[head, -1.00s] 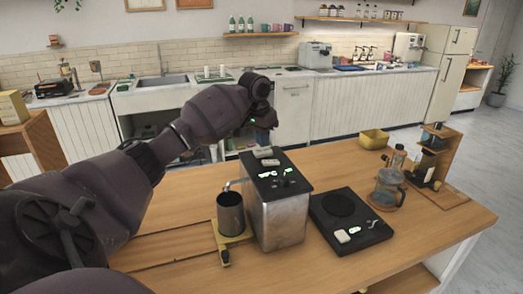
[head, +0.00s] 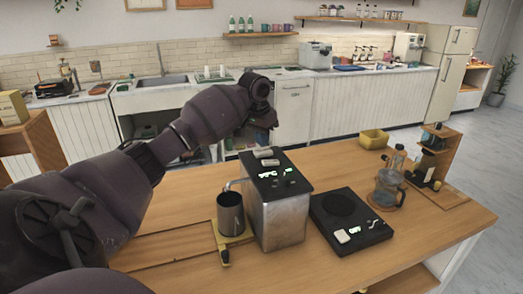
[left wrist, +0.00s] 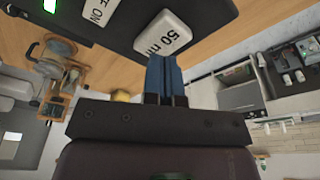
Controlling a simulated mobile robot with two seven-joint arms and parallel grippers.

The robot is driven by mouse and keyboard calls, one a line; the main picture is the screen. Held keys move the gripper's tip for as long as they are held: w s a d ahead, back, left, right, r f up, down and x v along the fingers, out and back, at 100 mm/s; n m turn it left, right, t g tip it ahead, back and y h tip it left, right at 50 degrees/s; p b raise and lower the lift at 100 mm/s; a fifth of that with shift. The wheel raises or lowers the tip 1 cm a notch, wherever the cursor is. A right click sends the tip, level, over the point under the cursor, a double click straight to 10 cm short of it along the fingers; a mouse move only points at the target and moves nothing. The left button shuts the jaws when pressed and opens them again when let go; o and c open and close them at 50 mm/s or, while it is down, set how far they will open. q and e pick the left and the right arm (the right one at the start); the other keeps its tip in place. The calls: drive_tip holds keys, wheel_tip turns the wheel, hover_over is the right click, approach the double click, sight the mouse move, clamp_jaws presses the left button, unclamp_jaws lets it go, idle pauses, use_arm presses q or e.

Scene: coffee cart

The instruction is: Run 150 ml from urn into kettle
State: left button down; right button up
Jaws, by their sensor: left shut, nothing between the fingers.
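The urn (head: 278,215) is a steel box with a black top, lit green readouts and two pale buttons at its far edge. A steel cup-like vessel, apparently the kettle (head: 230,214), stands upright at its left, below the spout (head: 232,184). My left arm reaches over from the left, its wrist end beyond the urn. In the left wrist view my left gripper (left wrist: 163,58) is shut and empty, its blue fingertips close to the 50 ml button (left wrist: 163,33). I cannot tell whether they touch it. The ON/OFF button (left wrist: 101,10) is beside it. My right gripper is not in view.
Right of the urn are a black scale (head: 350,222), a glass server (head: 388,188), a yellow bin (head: 374,138) and a wooden stand (head: 440,150). The table's front left is clear.

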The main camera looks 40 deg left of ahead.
use_arm(q)
drive_tip(key=shift+f, duration=0.1)
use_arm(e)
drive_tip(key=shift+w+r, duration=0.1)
use_arm(q)
drive_tip(key=shift+f, duration=0.45)
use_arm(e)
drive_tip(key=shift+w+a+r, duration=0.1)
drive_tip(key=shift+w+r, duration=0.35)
use_arm(q)
drive_tip(key=shift+f, duration=0.2)
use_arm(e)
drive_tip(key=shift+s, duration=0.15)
